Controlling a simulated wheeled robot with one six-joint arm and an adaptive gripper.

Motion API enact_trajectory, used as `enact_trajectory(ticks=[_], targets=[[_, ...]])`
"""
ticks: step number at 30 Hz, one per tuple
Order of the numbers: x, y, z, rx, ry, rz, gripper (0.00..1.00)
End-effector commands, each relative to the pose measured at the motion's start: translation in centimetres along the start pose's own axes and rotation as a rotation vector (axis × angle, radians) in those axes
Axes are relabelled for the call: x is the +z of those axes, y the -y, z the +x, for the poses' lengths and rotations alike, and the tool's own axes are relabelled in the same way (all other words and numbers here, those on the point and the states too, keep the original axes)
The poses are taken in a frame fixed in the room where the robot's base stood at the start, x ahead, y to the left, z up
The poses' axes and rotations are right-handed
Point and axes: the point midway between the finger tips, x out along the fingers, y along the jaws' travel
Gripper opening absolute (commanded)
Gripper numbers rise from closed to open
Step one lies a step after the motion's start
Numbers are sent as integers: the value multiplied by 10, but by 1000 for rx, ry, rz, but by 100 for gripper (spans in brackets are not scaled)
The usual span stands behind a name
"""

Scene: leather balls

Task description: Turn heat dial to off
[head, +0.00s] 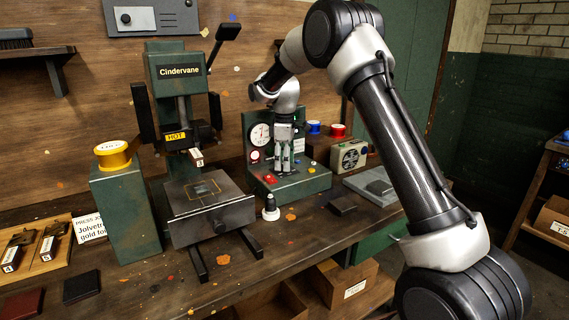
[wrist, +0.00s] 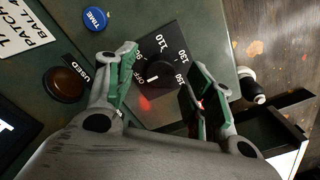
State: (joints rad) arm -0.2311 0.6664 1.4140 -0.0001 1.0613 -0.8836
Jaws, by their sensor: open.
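The heat dial (wrist: 161,75) is a round black knob on a black square plate (wrist: 176,45) marked OFF, 110, 130 and 150 in the wrist view. A short white mark shows on the knob, on the side toward OFF; its exact setting is hard to read. My gripper (wrist: 166,64) is open, with one green-padded finger on each side of the knob and a visible gap to each. In the head view my gripper (head: 284,170) points down over the green control box (head: 300,188), and the dial is too small or hidden to make out.
A blue TIME button (wrist: 95,19) and a brown round button (wrist: 64,84) sit left of the dial in the wrist view. The box's gauge panel (head: 260,135) stands behind my gripper. The Cindervane press (head: 165,70) is to the left; a small black-and-white stamp (head: 270,208) stands in front.

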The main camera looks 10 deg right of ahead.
Motion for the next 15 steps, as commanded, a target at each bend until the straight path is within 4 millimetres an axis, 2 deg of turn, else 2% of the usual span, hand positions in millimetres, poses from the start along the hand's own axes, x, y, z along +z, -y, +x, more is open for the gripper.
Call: enact_trajectory(ticks=[9,15], targets=[[0,0,-68,4,-3,0,53],[0,0,-100,2,-1,0,53]])
